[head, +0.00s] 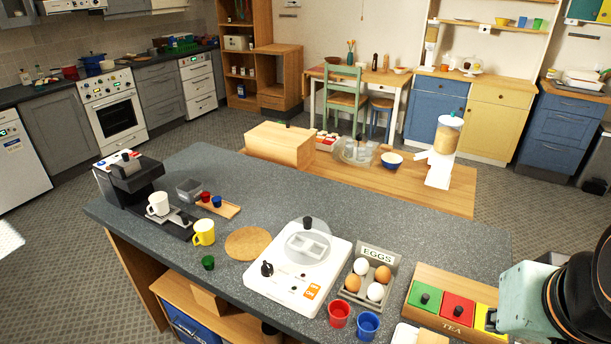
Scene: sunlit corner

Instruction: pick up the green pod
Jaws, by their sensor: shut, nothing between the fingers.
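The green pod (208,262) is a small dark green cup standing on the grey counter, in front of the yellow mug (204,232) and left of the round wooden board (248,243). My gripper (494,320) is at the right edge of the head view, over the yellow end of the tea box. It is shut and empty, far to the right of the green pod. Its fingers are small and partly hidden in this view.
A coffee machine (136,181) with a white mug (158,204) stands at the counter's left end. Red and blue pods sit on a small wooden tray (232,211). A white hotplate (263,290), egg holder (349,299) and tea box (425,314) stand between my gripper and the pod.

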